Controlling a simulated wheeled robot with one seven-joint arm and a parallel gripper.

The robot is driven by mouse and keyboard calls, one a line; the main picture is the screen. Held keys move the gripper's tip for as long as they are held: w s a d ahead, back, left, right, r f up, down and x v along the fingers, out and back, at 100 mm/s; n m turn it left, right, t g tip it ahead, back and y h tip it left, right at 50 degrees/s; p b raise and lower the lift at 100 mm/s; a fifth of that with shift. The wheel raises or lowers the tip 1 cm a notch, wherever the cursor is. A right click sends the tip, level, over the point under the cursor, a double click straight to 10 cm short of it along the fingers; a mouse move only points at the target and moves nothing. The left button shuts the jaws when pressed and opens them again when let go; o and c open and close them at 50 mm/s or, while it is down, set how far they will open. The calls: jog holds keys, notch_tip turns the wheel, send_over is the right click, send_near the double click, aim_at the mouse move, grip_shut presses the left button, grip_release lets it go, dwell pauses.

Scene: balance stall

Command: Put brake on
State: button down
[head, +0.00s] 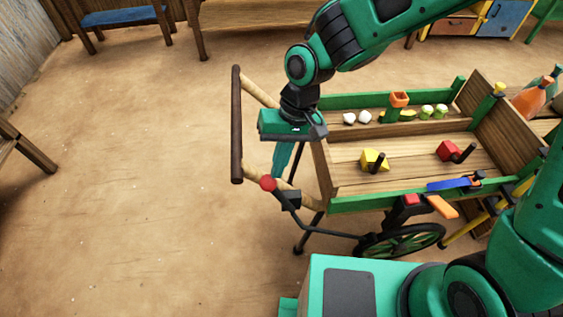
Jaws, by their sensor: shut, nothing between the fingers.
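A wooden cart with green edges (345,203) stands right of centre, with a dark push handle (237,125) on its left. A red knob (268,183) sits near the handle's lower arm, by a black block (290,199). A dark rod runs from there toward the spoked wheel (405,241); this looks like the brake lever, but I cannot tell its setting. My gripper (278,174) points down just above and right of the red knob, shut and empty. I cannot tell whether its fingertips touch the knob. A red block (411,199) and an orange piece (442,207) sit above the wheel.
The cart bed holds a yellow block (373,160) and a red block (449,151), each with a dark peg. Its back shelf holds small white and green items and an orange-topped green post (397,102). Bottles (533,98) stand at right. The sandy floor at left is clear.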

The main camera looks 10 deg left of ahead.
jog(key=d+v, duration=0.1)
jog(key=v, duration=1.2)
jog(key=shift+w+d+f, duration=0.25)
jog(key=shift+w+f, duration=0.05)
